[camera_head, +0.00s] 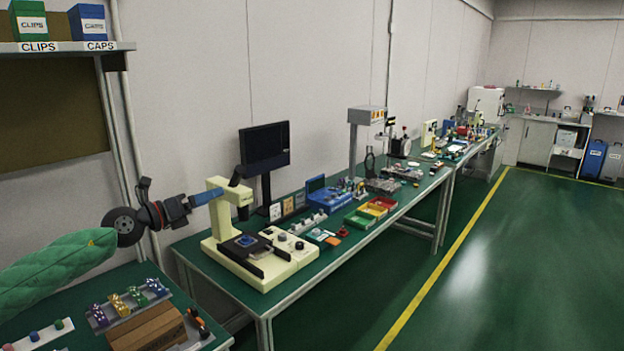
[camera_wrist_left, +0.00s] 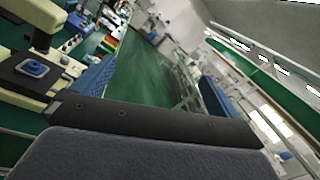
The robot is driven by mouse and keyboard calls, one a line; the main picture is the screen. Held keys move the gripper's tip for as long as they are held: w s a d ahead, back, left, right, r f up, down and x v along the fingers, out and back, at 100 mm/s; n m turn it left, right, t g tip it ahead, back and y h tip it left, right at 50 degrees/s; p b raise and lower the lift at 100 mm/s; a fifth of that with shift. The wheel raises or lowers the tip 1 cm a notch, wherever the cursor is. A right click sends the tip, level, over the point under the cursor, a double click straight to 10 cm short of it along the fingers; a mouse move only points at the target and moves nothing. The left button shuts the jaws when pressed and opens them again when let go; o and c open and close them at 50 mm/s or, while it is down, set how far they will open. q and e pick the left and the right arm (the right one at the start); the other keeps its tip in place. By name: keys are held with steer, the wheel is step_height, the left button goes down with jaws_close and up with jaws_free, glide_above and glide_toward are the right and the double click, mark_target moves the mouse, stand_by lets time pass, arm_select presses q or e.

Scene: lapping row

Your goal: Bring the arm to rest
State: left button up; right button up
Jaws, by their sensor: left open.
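My left arm comes in from the left in a green quilted sleeve. It ends in my left gripper (camera_head: 212,195), raised above the bench and in front of the wall. The gripper is open, and nothing shows between its blue fingers. In the left wrist view the two blue fingers stand well apart, with the left gripper (camera_wrist_left: 155,72) framing only green floor far beyond. In the head view the fingers overlap the upper part of a cream microscope (camera_head: 273,262); I cannot tell how far apart they are. My right gripper is not in view.
A nearer bench holds a brown block (camera_head: 147,329) and coloured parts. A shelf (camera_head: 65,47) hangs upper left. Floor on the right is clear.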

arm_select(q)
step_height(320, 180, up, 12)
steer(key=s+a+n+t+y, duration=0.2)
steer(key=n+t+y, duration=0.85)
steer(key=n, duration=0.75)
steer(key=s+d+f+n+g+y, duration=0.15)
steer(key=s+f+n+g, duration=0.3)
steer(key=f, duration=0.55)
steer(key=s+f+n+g+y, duration=0.3)
steer(key=f+n, duration=0.3)
steer(key=f, duration=0.4)
steer(key=s+d+f+n+g+y, duration=0.1)
steer(key=s+f+n+g+y, duration=0.25)
steer(key=f, duration=0.65)
steer(key=s+d+f+n+g+h, duration=0.1)
steer(key=s+d+f+g+h, duration=0.1)
steer(key=s+f, duration=0.8)
steer(key=s+d+f+n+g+h, duration=0.2)
steer(key=s+d+f+g, duration=0.2)
steer(key=s+f, duration=0.7)
steer(key=s+d+f+n+g+h, duration=0.2)
steer(key=s+d+f+g, duration=0.2)
steer(key=s+f, duration=0.6)
steer(key=s+d, duration=0.1)
steer(key=s, duration=0.6)
steer(key=shift+s+f, duration=0.15)
steer(key=shift+f, duration=0.25)
steer(key=shift+d, duration=0.1)
